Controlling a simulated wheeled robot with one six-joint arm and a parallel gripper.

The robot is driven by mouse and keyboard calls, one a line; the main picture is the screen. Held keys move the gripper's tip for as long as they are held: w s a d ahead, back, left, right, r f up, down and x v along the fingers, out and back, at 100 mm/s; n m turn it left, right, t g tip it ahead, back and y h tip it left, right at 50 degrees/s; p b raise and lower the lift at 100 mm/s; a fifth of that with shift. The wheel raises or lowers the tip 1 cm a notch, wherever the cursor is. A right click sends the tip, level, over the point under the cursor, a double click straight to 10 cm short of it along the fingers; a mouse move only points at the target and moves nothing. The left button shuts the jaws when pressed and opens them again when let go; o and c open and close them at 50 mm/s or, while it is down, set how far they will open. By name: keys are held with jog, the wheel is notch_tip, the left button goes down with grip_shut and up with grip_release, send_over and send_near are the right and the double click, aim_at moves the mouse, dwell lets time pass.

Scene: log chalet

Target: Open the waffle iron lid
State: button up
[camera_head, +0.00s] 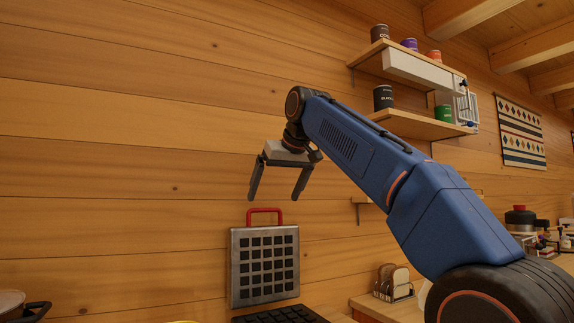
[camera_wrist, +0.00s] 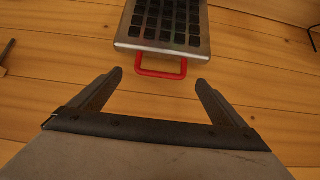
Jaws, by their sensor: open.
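The waffle iron lid (camera_head: 264,268) stands upright in front of the log wall, its dark square grid facing me. Its red handle (camera_head: 265,212) is at the top edge. The dark lower plate (camera_head: 280,315) shows at the bottom of the head view, partly cut off. My gripper (camera_head: 274,198) is open and empty, pointing down above the red handle and apart from it. In the wrist view the lid (camera_wrist: 165,22) is at the top, and the red handle (camera_wrist: 162,73) appears between and just beyond the two fingertips.
A toast rack with bread (camera_head: 393,283) stands on the counter to the right. A pot (camera_head: 20,308) is at the lower left corner. Wall shelves (camera_head: 420,125) with canisters are at the upper right, behind my arm. The wall left of the gripper is bare.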

jog(key=v, duration=1)
jog(key=shift+d, duration=0.1)
